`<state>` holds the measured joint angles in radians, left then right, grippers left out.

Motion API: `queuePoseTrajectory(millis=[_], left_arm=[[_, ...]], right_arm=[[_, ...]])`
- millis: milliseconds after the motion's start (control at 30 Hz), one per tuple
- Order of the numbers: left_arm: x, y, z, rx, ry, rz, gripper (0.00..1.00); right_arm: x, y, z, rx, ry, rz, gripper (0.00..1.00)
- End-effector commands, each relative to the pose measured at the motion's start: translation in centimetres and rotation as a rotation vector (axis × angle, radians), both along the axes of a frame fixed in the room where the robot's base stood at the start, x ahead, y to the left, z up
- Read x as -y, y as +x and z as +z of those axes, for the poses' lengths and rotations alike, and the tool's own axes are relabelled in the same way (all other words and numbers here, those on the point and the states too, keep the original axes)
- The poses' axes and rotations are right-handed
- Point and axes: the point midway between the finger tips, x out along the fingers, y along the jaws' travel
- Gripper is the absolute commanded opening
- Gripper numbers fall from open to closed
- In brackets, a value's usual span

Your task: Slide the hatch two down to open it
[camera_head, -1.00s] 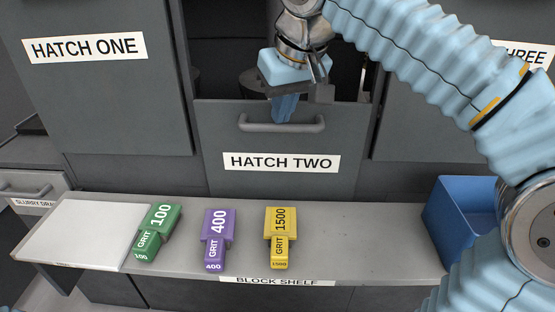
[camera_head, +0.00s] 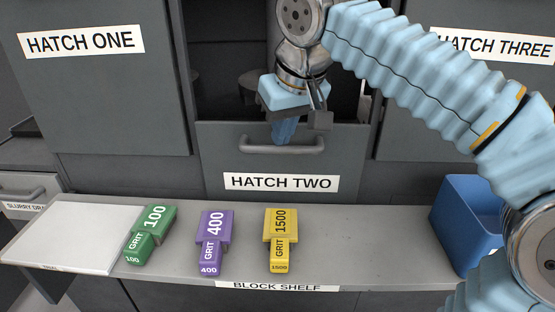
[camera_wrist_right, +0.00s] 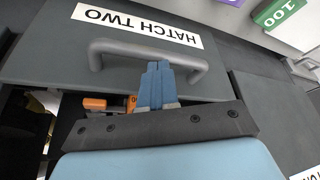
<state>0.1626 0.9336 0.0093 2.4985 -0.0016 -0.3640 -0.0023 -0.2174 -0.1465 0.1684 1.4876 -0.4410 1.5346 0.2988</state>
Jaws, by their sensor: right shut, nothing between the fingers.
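Hatch two (camera_head: 222,160) is a dark grey panel in the middle, with a white label and a grey bar handle (camera_head: 255,147). Its top edge sits well below the tops of the side hatches, and a dark opening (camera_head: 225,75) shows above it. My right gripper (camera_head: 285,132) points down at the handle, its blue fingers shut. Nothing is between the fingers. My left gripper is not in view.
Hatch one (camera_head: 95,100) and hatch three (camera_head: 425,120) flank hatch two. The block shelf (camera_head: 350,240) below holds green (camera_head: 150,235), purple (camera_head: 215,238) and yellow (camera_head: 281,238) grit blocks, a white board (camera_head: 70,238) and a blue bin (camera_head: 460,228). An orange item (camera_wrist_right: 95,103) shows inside the opening.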

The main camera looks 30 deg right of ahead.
Motion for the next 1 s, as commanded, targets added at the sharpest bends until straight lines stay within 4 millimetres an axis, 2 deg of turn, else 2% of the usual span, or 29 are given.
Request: queuePoseTrajectory(millis=[1000], left_arm=[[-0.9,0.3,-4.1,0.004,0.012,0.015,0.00]], right_arm=[[0.0,0.0,-5.4,-0.001,0.000,0.000,0.00]])
